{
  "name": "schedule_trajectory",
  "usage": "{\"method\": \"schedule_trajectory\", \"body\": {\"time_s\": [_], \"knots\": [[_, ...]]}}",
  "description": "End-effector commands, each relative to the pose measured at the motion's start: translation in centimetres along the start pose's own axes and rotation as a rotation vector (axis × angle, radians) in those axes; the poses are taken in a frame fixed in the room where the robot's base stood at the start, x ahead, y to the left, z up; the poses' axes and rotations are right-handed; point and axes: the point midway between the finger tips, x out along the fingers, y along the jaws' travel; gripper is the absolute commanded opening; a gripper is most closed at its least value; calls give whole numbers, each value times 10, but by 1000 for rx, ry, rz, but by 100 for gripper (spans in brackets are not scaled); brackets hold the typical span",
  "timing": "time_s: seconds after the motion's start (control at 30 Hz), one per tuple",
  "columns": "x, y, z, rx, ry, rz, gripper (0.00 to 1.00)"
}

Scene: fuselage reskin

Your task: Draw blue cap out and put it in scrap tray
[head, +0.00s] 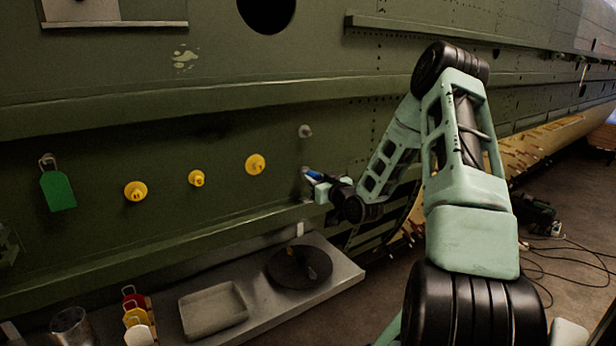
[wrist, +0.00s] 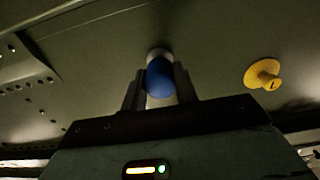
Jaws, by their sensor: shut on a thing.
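The blue cap (wrist: 159,78) sits between the two fingers of my gripper (wrist: 160,88) in the wrist view, against a pale round fitting on the green panel. My gripper is shut on the cap. In the head view the blue cap (head: 313,175) shows as a small blue piece at the tip of my gripper (head: 316,180), close to the panel. Whether the cap is still seated in the fitting I cannot tell. A shallow grey rectangular tray (head: 240,292) lies on the shelf below; its inside looks empty.
Yellow caps (head: 255,164) stick out of the panel to the left, and a green tag (head: 57,190) hangs further left. The shelf (head: 345,272) also holds a dark round dish (head: 280,270), a metal cup (head: 72,326) and coloured tags (head: 134,318). A ledge runs above the shelf.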

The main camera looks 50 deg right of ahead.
Motion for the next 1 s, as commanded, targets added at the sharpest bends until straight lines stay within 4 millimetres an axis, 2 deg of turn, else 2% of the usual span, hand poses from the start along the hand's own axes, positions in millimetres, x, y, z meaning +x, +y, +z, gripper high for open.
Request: {"method": "schedule_trajectory", "body": {"time_s": [0.67,1.0], "knots": [[-13,0,0,0,0,1,6],[-34,0,1,0,-1,0,6]]}}
